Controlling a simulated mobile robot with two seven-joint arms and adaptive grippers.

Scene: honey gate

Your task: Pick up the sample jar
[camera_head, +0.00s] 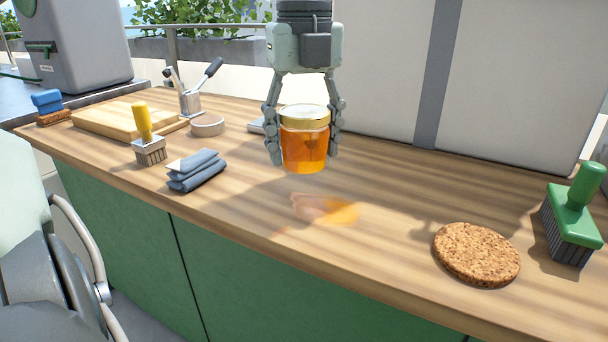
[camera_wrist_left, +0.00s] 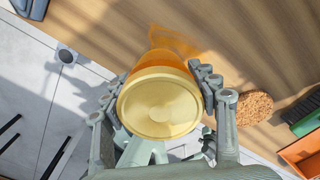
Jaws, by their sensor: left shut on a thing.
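The sample jar (camera_head: 304,150) is a clear jar of amber honey with a pale gold lid. My left gripper (camera_head: 304,136) is shut on it, one finger on each side, and holds it upright above the wooden counter. An orange glow and shadow fall on the counter below it. In the left wrist view the jar's lid (camera_wrist_left: 159,106) fills the middle, between the two fingers of my left gripper (camera_wrist_left: 160,100). My right gripper is not in view.
A round cork mat (camera_head: 476,254) and a green brush (camera_head: 573,215) lie on the right of the counter (camera_head: 380,210). Folded grey cloths (camera_head: 196,170), a yellow-handled brush (camera_head: 147,137), a tape ring (camera_head: 207,125) and a wooden board (camera_head: 115,118) are on the left. The counter's middle is clear.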

